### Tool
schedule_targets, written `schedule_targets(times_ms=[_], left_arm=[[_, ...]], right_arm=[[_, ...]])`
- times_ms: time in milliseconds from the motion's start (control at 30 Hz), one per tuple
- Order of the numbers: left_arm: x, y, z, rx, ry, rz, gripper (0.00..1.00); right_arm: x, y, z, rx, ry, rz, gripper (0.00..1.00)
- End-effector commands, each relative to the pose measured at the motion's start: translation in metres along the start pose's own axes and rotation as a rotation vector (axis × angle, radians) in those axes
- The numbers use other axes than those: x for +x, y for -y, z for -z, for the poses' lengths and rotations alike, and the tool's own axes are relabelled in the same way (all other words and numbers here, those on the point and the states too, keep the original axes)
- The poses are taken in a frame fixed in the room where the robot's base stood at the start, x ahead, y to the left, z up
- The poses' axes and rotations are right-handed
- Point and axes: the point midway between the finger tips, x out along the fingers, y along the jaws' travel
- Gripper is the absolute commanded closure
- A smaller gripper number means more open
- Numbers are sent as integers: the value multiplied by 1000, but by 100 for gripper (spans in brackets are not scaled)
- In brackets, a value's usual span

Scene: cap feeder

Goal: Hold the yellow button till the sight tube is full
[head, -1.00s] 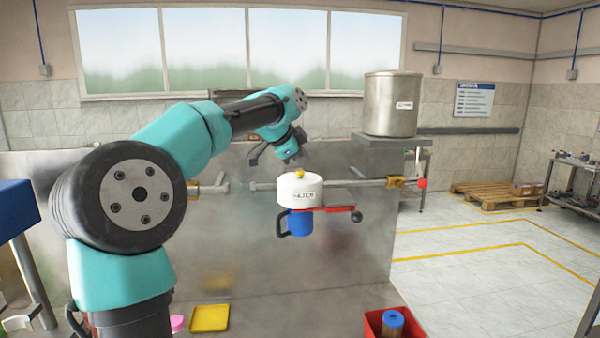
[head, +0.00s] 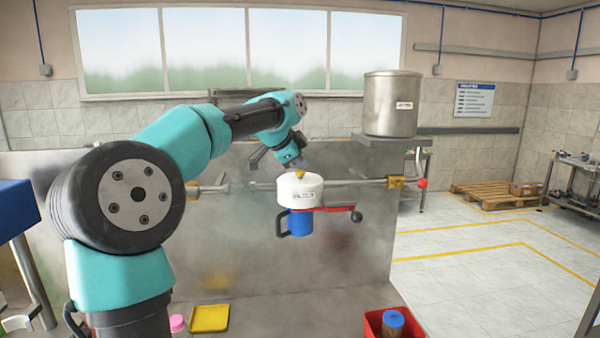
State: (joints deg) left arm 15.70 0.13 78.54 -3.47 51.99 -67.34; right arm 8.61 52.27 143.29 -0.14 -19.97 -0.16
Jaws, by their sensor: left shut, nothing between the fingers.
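The yellow button (head: 299,174) sits on top of the white housing (head: 300,190) in the middle of the head view. My left gripper (head: 300,166) is shut and empty, pointing down at the button. Its tips are right at the top of the button and seem to touch it; I cannot tell whether the button is pressed down. The pipe on the steel panel has a pale, see-through-looking stretch (head: 240,187) left of the housing, which may be the sight tube. Its fill cannot be made out. My right gripper is not in view.
A blue cup-like part (head: 300,223) hangs under the housing, beside a red lever (head: 335,209) with a black knob. A steel tank (head: 391,105) stands behind on the right. A yellow tray (head: 209,318) and a red bin (head: 375,328) are in front, with clear surface between.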

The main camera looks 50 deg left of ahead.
Motion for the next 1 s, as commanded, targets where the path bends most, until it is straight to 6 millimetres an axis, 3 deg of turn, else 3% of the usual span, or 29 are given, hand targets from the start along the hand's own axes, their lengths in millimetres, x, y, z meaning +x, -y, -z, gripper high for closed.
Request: schedule_targets(times_ms=[1000], left_arm=[[5,-4,-4,0,0,0,100]], right_arm=[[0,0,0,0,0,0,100]])
